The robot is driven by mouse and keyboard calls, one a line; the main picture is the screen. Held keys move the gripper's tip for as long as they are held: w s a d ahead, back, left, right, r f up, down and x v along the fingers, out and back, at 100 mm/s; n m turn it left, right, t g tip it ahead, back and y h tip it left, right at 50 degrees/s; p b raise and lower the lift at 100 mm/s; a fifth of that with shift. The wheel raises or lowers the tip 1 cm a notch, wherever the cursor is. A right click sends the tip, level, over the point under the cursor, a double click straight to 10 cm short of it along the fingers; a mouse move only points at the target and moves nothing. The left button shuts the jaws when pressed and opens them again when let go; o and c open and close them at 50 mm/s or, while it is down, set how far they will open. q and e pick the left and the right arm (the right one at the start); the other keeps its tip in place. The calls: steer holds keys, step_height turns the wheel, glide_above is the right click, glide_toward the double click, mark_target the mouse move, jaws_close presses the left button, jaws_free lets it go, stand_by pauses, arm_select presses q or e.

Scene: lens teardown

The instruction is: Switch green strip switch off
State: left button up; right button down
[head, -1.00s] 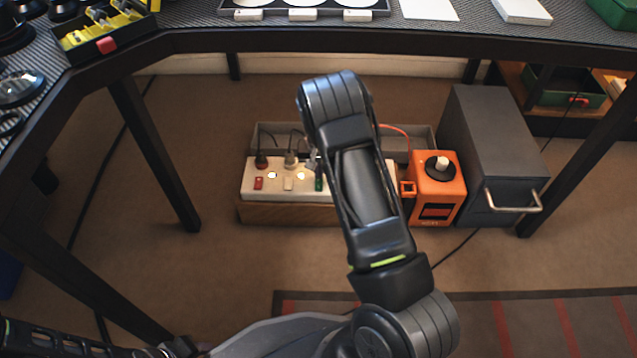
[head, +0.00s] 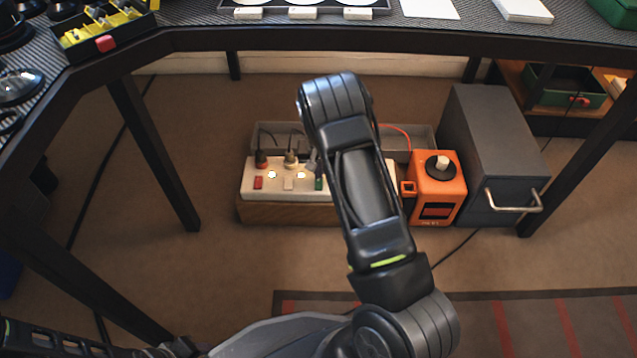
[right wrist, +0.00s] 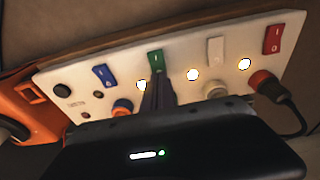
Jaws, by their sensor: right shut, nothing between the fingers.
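The white power strip (head: 290,191) lies on a wooden block on the floor under the table. Its green switch (head: 319,183) shows just left of my right arm. In the right wrist view the green switch (right wrist: 155,60) sits between a blue and a white switch, and a lamp (right wrist: 141,85) just beside it is lit. My right gripper (right wrist: 157,84) is shut and empty, its fingertips close below the green switch; I cannot tell if they touch it. My left gripper is not in view.
The strip also has a red switch (head: 258,183), a white switch (head: 288,184) and a blue switch (right wrist: 105,75), with plugs behind. An orange box (head: 437,192) and a grey cabinet (head: 490,150) stand to the right. Table legs flank the space.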

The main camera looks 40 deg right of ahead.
steer(key=shift+f+b, duration=0.4)
steer(key=shift+f, duration=0.2)
stand_by(0.3)
steer(key=shift+r+p, duration=2.7)
steer(key=shift+r, duration=0.85)
